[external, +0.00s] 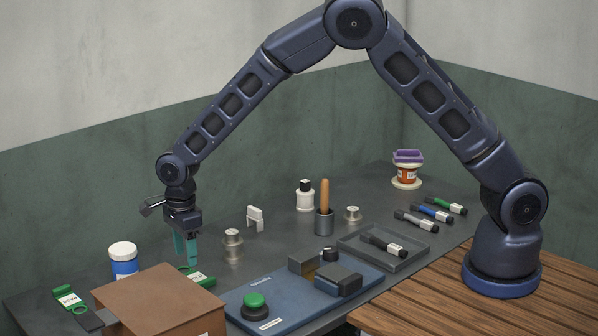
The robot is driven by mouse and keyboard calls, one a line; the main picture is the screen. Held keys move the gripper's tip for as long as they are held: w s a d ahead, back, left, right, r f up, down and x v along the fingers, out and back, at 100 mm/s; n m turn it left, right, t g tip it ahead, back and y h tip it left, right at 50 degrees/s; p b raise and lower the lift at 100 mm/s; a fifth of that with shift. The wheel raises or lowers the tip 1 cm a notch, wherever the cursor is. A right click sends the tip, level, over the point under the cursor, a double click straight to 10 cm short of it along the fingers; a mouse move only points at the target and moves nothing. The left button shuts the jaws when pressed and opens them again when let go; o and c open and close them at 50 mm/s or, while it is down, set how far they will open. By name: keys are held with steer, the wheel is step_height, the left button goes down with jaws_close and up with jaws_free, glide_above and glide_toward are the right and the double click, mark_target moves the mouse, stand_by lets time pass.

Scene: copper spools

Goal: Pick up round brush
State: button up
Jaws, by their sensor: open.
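A smooth orange-brown handle (325,194) stands upright in a dark grey metal cup (324,223) near the middle of the table. It looks like the round brush; its lower end is hidden inside the cup. My gripper (187,250) points down with its teal fingers at the left of the table, well to the left of the cup. It is open and appears empty. It hangs near a green-handled tool (201,277), partly hidden behind the cardboard box; I cannot tell how high the fingertips are above it.
Metal spools (232,238) and a white bottle (305,196) stand around the cup. A blue panel with a green button (255,305) and a tray (412,255) lie in front.

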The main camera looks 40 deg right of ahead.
steer(key=shift+a+f, duration=0.15)
steer(key=shift+f, duration=0.4)
step_height(320, 180, down, 10)
steer(key=shift+a+f, duration=0.1)
steer(key=c, duration=1)
